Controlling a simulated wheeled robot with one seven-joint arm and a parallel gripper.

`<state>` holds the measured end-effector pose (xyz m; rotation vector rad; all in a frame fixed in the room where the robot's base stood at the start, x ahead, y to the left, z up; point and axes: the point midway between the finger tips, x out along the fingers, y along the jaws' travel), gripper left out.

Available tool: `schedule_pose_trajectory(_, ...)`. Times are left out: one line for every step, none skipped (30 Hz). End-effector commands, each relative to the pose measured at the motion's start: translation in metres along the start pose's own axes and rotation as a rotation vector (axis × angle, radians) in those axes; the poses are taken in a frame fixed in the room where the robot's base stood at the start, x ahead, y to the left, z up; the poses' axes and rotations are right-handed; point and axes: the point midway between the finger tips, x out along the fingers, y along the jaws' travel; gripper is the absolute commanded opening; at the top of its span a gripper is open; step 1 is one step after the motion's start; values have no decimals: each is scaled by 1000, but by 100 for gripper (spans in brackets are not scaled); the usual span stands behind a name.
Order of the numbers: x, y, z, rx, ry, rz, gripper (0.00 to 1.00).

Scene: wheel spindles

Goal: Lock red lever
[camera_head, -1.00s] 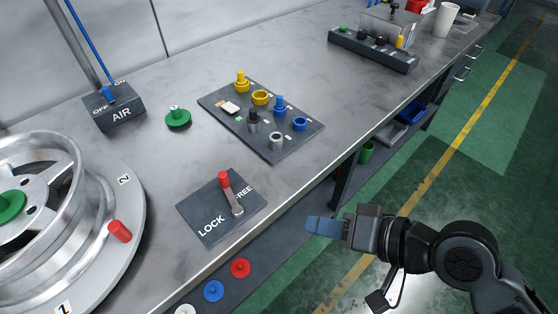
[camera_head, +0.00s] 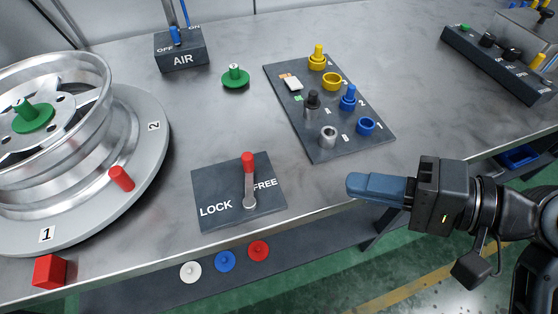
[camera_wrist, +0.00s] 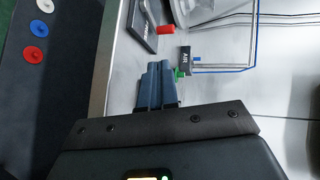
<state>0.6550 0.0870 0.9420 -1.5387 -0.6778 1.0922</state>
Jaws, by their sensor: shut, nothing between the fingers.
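The red lever (camera_head: 249,178) stands on a dark plate (camera_head: 216,191) marked LOCK on the left and FREE on the right. Its red knob points up and away from me, and its metal pivot is at the plate's near side, beside FREE. My gripper (camera_head: 350,186) is shut and empty, with blue fingers, to the right of the plate and apart from it near the table's front edge. In the wrist view the shut fingers (camera_wrist: 157,75) point towards part of the dark plate (camera_wrist: 143,25); a red piece beside it cannot be told for sure.
A wheel (camera_head: 50,105) sits on a round base (camera_head: 150,165) with a red peg at left. An AIR box (camera_head: 181,55), a green knob (camera_head: 235,77) and a board of pegs and rings (camera_head: 325,145) stand behind. Red, blue and white discs lie below the front edge.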

Motion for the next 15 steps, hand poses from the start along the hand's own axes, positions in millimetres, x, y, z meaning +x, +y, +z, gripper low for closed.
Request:
schedule_pose_trajectory(0,0,0,0,0,0,0)
schedule_pose_trajectory(0,0,0,0,0,0,0)
schedule_pose_trajectory(1,0,0,0,0,0,0)
schedule_pose_trajectory(2,0,0,0,0,1,0)
schedule_pose_trajectory(4,0,0,0,0,1,0)
schedule_pose_trajectory(7,0,0,0,0,1,0)
schedule_pose_trajectory(11,0,0,0,-1,1,0)
schedule_pose_trajectory(14,0,0,-1,-1,0,0)
schedule_pose_trajectory(21,0,1,-1,-3,0,0)
schedule_pose_trajectory(26,0,1,-1,-3,1,0)
schedule_pose_trajectory(31,0,1,-1,-3,0,0)
schedule_pose_trajectory(39,0,1,0,-4,1,0)
schedule_pose_trajectory(45,0,0,0,-3,1,0)
schedule_pose_trajectory(51,0,1,-1,-4,0,0)
schedule_pose_trajectory(59,0,1,0,-3,1,0)
